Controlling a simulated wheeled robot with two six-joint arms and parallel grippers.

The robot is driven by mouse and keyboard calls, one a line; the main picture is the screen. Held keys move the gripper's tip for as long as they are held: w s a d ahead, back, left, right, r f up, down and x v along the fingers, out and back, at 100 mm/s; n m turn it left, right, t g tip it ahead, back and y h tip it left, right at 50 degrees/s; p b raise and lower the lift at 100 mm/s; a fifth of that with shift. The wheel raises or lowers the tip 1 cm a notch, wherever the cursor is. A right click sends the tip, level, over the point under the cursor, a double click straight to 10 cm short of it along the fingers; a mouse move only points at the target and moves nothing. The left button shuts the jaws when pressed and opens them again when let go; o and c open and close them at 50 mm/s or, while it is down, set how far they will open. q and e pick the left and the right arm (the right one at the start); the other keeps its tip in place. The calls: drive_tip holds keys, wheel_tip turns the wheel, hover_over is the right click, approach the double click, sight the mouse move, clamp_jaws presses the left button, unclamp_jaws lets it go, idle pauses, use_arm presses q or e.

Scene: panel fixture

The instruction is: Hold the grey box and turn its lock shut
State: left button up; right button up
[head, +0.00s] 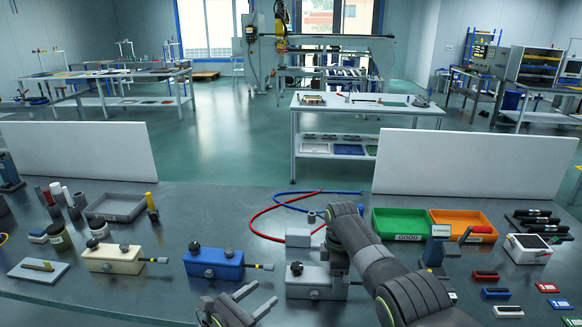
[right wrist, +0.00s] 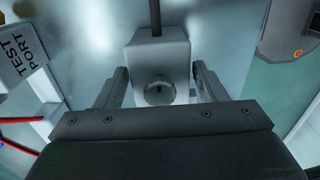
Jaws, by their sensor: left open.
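The grey box (head: 306,284) lies on the bench in front of me, with a dark knob on its top left. In the right wrist view its grey end (right wrist: 160,50) shows with a thin dark rod, and the round lock (right wrist: 159,91) with a dark slot. My right gripper (head: 338,264) is over the box's right end and hides that part in the head view. In its wrist view its fingers stand wide apart, one on each side of the lock, not closed on it. My left gripper (head: 258,297) is open and empty, in front and left of the grey box.
A blue box (head: 213,264) and a yellow box (head: 113,260) stand to the left, each with a rod. A grey block (head: 299,237) with red and blue cables is behind the grey box. Green (head: 400,222) and orange (head: 462,225) bins stand to the right.

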drive_tip(key=shift+o, duration=1.4)
wheel_tip(320, 180, up, 12)
drive_tip(key=shift+f, duration=0.15)
use_arm(q)
wheel_tip(320, 180, up, 6)
drive_tip(key=p, duration=0.6)
use_arm(e)
drive_tip(key=d+r, duration=0.2)
drive_tip(key=d, duration=0.1)
drive_tip(key=d+r, duration=0.1)
drive_tip(key=d, duration=0.1)
drive_tip(key=shift+r, duration=0.15)
